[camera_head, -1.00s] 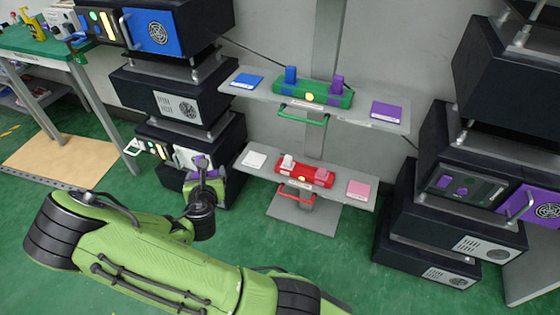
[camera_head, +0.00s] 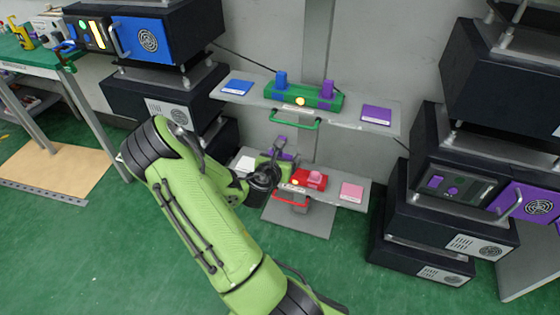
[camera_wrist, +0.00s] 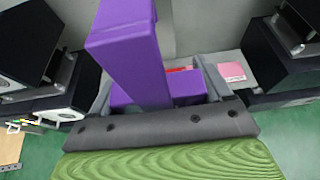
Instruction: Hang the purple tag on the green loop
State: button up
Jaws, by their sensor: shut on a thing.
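The purple tag (camera_wrist: 125,55) is between the fingers of my gripper (camera_wrist: 155,100) in the wrist view, a tall purple bar with a wider purple foot. My gripper is shut on it. In the head view my gripper (camera_head: 277,160) holds the tag (camera_head: 281,141) in front of the left part of the lower shelf. The green loop (camera_head: 296,126) hangs from the front edge of the upper shelf, under the green lever box, above and slightly right of the tag. The loop is empty and apart from the tag.
The upper shelf (camera_head: 350,112) carries the green lever box (camera_head: 305,97), a blue plate (camera_head: 238,87) and a purple plate (camera_head: 376,114). The lower shelf holds a red lever box (camera_head: 309,180), partly hidden by my gripper. A red loop (camera_head: 290,204) hangs below. Dark cabinets stand on both sides.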

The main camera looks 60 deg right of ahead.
aim_at(279, 154)
jog(key=w+d+p, duration=0.1)
jog(key=d+p, duration=0.2)
jog(key=d, duration=0.7)
jog(key=shift+w+f, duration=0.3)
jog(key=shift+f, duration=0.15)
jog(key=o, duration=1)
jog(key=shift+c, duration=0.2)
jog(key=p+v, duration=0.2)
jog(key=v, duration=1.3)
jog(key=shift+s+a+r, duration=0.1)
jog(key=shift+s+a, duration=0.05)
jog(key=shift+a, duration=0.25)
